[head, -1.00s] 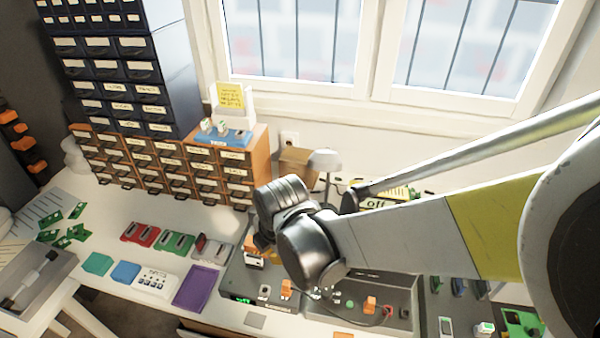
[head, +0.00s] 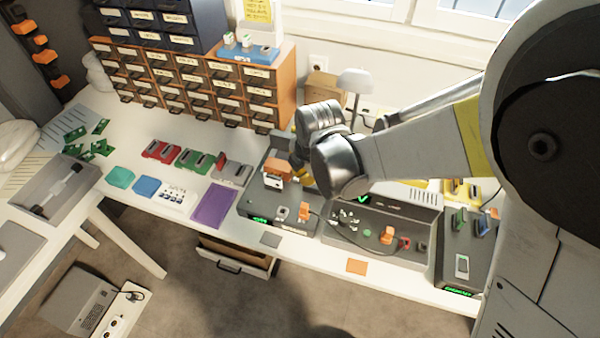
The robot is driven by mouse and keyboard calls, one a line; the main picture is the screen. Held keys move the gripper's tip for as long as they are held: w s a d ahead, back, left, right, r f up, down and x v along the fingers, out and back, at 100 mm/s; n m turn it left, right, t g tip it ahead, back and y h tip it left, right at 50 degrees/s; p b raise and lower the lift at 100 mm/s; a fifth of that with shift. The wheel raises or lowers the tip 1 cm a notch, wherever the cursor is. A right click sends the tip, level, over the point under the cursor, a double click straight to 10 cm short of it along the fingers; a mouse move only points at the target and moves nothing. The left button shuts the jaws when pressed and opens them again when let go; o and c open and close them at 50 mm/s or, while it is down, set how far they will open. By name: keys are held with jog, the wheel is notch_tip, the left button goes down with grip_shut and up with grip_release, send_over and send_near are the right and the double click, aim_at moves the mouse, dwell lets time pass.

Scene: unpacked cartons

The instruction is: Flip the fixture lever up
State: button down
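A dark grey fixture box (head: 262,205) stands on the white bench right of centre. An orange-topped piece (head: 277,166) with a pale front sits on it, and a small orange upright part (head: 303,212) stands near its front edge. I cannot tell for certain which part is the lever. My gripper (head: 301,173) is just right of the orange-topped piece, with yellow showing near its end. My wrist hides most of the fingers, so contact and opening are unclear.
Another dark box (head: 430,240) with an orange switch (head: 387,235) stands to the right. A purple mat (head: 213,206) lies left of the fixture. Red (head: 162,150) and green (head: 196,161) holders are farther left. Small drawers (head: 185,80) rise behind. An open drawer (head: 232,258) sticks out below the bench.

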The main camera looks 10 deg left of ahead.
dwell(0.3)
jog(key=shift+w+r+g, duration=0.2)
jog(key=shift+w+g, duration=0.05)
jog(key=shift+g, duration=0.05)
jog(key=shift+w+r+g+p, duration=0.15)
jog(key=shift+g+p, duration=0.15)
jog(key=shift+w+d+r+g+p, duration=0.1)
jog(key=shift+w+r+g+p, duration=0.4)
jog(key=shift+w+g, duration=0.4)
jog(key=shift+w+r, duration=0.35)
jog(key=shift+w, duration=0.35)
jog(key=shift+w+d+r+p, duration=0.15)
jog(key=shift+w+p, duration=0.2)
jog(key=shift+w, duration=1.1)
